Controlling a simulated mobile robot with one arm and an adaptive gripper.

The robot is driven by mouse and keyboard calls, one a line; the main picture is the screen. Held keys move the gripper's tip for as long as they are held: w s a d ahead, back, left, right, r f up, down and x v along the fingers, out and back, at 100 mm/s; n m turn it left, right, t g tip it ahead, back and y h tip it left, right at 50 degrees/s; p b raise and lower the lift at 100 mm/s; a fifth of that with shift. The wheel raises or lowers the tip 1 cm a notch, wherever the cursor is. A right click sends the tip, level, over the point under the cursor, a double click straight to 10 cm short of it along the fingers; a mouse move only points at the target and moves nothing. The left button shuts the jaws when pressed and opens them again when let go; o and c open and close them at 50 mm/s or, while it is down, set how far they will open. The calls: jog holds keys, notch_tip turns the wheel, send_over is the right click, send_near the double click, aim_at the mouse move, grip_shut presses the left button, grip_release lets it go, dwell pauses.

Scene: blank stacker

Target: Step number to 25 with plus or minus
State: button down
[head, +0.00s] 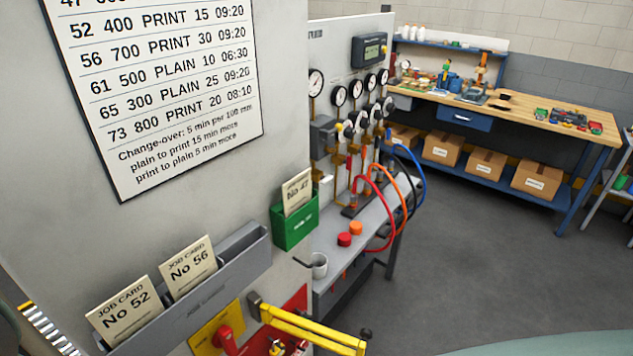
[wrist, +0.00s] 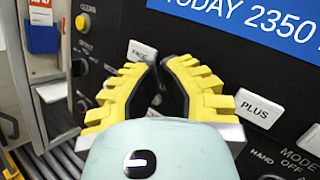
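In the wrist view my gripper (wrist: 160,72) has yellow ridged fingers with black inner pads. The fingertips come together in front of a black control panel (wrist: 228,58), with nothing between them. A white label reading PLUS (wrist: 258,108) is on the panel to the right of the fingers. Another white label (wrist: 142,52), hard to read, is just behind the fingertips. The fingers hide part of the panel. No minus label and no step number readout show. The head view shows neither my gripper nor this panel.

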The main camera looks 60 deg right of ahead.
dwell(0.3)
jog(key=shift+s+a+r+b, duration=0.15)
jog(key=shift+s+b, duration=0.3)
jog(key=shift+s, duration=2.05)
